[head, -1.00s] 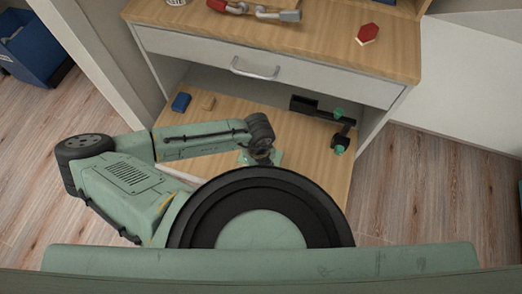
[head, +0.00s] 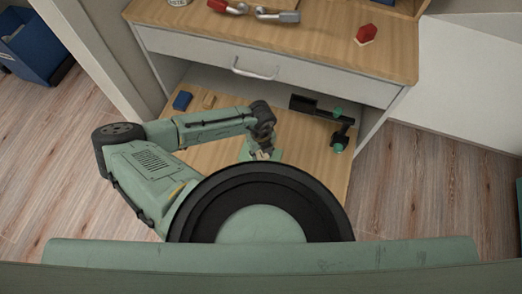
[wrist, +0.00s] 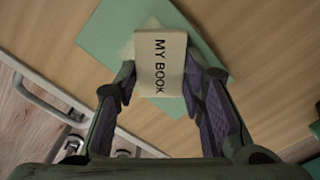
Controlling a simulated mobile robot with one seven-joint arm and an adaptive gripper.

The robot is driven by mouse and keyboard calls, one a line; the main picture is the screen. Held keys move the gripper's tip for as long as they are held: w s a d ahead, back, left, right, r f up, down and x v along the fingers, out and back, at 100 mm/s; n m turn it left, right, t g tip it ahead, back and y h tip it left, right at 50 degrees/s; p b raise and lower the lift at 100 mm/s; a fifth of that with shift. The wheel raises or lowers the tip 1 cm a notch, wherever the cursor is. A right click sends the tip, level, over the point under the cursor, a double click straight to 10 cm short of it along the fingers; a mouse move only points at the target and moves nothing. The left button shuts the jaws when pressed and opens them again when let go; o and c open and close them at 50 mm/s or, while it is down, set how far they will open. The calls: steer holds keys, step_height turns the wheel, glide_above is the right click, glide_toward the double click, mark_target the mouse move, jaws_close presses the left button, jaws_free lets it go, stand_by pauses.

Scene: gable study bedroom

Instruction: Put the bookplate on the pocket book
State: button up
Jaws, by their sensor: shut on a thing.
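The bookplate (wrist: 160,62) is a small cream block lettered "MY BOOK". My gripper (wrist: 160,82) is shut on it, with one finger on each side. The pocket book (wrist: 105,38) is a flat green cover lying on the wooden shelf. In the wrist view the bookplate overlaps the book, with green showing around it; I cannot tell whether they touch. A paler patch on the book shows beside the bookplate's left edge. In the head view my gripper (head: 263,148) is over the green book (head: 277,155), partly hidden by my own body.
A blue block (head: 182,101) and a small wooden block (head: 209,101) lie at the shelf's back left. A black-and-green holder (head: 338,130) stands at the right. A drawer (head: 265,65) with a metal handle overhangs the back. The shelf between is clear.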

mark_target(261, 154)
steer(key=o, duration=1.1)
steer(key=shift+f, duration=0.1)
step_height(261, 154, up, 12)
steer(key=shift+r+b, duration=0.15)
steer(key=shift+b, duration=0.25)
